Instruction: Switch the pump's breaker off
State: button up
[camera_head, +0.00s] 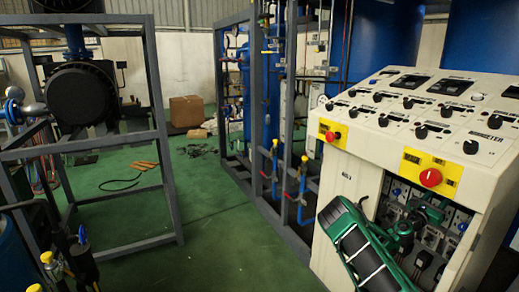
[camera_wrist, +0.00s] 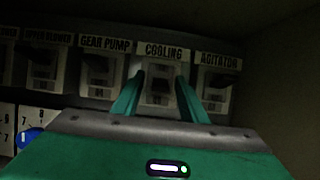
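The breaker labelled GEAR PUMP (camera_wrist: 102,75) is in the wrist view, left of centre, in a row of labelled breakers. Its dark toggle is dim, and I cannot tell its position. My gripper (camera_wrist: 160,80) is open, with its two green fingers apart on either side of the breaker labelled COOLING (camera_wrist: 158,84), one place right of GEAR PUMP. I cannot tell whether the fingers touch it. In the head view my gripper (camera_head: 428,213) is inside the open front of the control console (camera_head: 340,180), where its fingertips are hard to make out.
The AGITATOR breaker (camera_wrist: 217,82) is at right, near a dark side wall. A blue round part (camera_wrist: 30,138) sits lower left. Above the opening are a red emergency button (camera_head: 431,177) and the console's knobs. Green floor (camera_head: 225,220) is clear left of the console.

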jog(key=shift+f+t, duration=0.15)
jog(key=shift+t, duration=0.15)
jog(key=w+v, duration=0.1)
jog(key=v, duration=1)
jog(key=x, duration=0.7)
jog(key=s+x, duration=0.1)
jog(key=x, duration=0.3)
jog(key=shift+d, duration=0.15)
jog(key=shift+r, duration=0.2)
jog(key=shift+a+r+g+y, duration=0.25)
jog(key=shift+g+y, duration=0.35)
jog(key=shift+y, duration=0.2)
jog(key=shift+s+r+g+y, duration=0.1)
jog(key=shift+r+g+y, duration=0.25)
jog(key=shift+y, duration=0.35)
